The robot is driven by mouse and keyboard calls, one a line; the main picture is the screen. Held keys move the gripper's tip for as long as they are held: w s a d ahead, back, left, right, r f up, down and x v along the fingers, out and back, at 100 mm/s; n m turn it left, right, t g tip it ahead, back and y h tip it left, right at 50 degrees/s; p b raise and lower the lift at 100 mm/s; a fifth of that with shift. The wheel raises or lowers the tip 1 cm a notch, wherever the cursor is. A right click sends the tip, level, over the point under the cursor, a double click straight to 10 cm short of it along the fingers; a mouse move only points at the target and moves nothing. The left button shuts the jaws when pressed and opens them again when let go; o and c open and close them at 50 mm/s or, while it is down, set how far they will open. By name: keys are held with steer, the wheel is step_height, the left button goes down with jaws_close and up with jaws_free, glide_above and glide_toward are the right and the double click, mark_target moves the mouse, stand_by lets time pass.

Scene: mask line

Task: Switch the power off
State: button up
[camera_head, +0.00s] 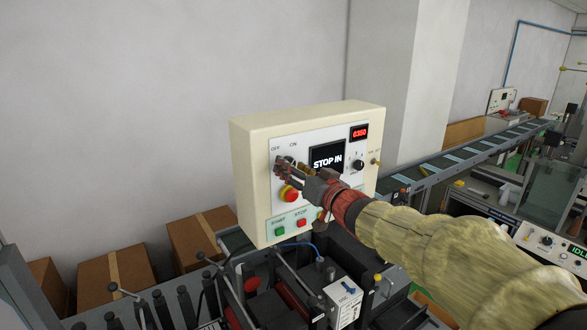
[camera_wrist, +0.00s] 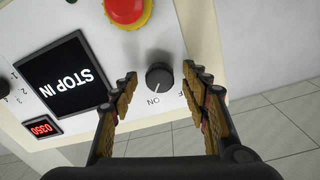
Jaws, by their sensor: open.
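The cream control box (camera_head: 250,170) faces me with its panel tilted slightly. Its black power knob (camera_wrist: 159,77) sits between ON and OFF labels at the panel's upper left in the head view. A pale mark on the knob appears to point toward the ON label (camera_wrist: 153,100). My gripper (camera_head: 282,165) is at the panel. In the wrist view, my gripper (camera_wrist: 160,82) is open, with one finger on each side of the knob and visible gaps between. The fingers hide the knob in the head view.
A red emergency button (camera_head: 289,193) sits just below the gripper and also shows in the wrist view (camera_wrist: 127,9). The display (camera_head: 327,160) reads STOP IN. Green START (camera_head: 280,231) and red STOP (camera_head: 301,223) buttons are lower. A conveyor (camera_head: 470,158) runs behind at right.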

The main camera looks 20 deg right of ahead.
steer(key=shift+c, duration=1.2)
steer(key=c, duration=0.9)
steer(key=shift+n+b, duration=0.35)
steer(key=shift+n, duration=0.05)
steer(key=shift+d+n+y+b, duration=0.1)
steer(key=shift+n+y+b, duration=0.2)
steer(key=shift+n+b, duration=5.9)
steer(key=n+p, duration=0.3)
